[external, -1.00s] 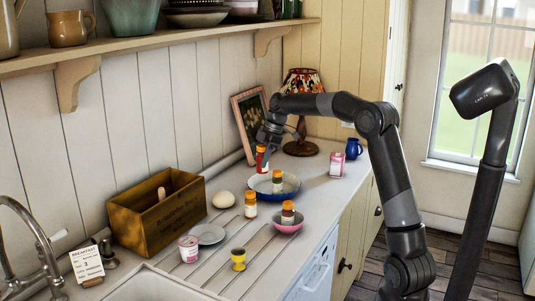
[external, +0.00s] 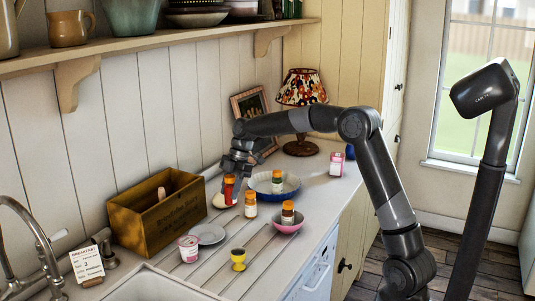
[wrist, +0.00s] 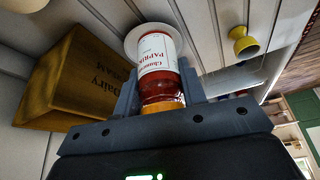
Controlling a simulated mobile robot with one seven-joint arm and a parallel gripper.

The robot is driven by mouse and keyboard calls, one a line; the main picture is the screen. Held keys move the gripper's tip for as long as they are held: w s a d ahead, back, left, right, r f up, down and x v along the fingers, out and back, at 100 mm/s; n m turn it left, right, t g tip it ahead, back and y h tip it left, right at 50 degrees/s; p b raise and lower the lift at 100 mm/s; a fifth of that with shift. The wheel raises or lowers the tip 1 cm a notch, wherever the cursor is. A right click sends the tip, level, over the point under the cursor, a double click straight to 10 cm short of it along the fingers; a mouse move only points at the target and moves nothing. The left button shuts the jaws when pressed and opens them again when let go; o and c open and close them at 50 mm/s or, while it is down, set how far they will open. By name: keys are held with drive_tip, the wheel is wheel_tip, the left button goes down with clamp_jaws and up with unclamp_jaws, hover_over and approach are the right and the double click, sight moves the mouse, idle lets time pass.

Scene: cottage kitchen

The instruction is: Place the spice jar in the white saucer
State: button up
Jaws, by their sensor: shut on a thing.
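My gripper (external: 231,174) is shut on a red spice jar (external: 230,188) with an orange cap and holds it over the back of the counter, left of the blue pan. In the wrist view the jar (wrist: 157,62) stands between the two fingers (wrist: 160,92), with a white label reading paprika. The white saucer (external: 208,234) lies empty on the counter, nearer the sink than the jar. Its rim (wrist: 131,41) shows behind the jar in the wrist view.
A wooden crate (external: 150,228) stands left of the saucer. The blue pan (external: 291,190) also holds a jar.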

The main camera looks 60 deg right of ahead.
drive_tip(key=w+a+f, duration=0.1)
drive_tip(key=a+f, duration=0.1)
drive_tip(key=a, duration=0.1)
drive_tip(key=w+a+f, duration=0.3)
drive_tip(key=a+f, duration=0.1)
drive_tip(key=a, duration=0.1)
drive_tip(key=shift+w+a, duration=0.35)
drive_tip(key=shift+f, duration=1.95)
drive_tip(key=shift+f, duration=0.15)
drive_tip(key=o, duration=1)
drive_tip(key=shift+o, duration=0.2)
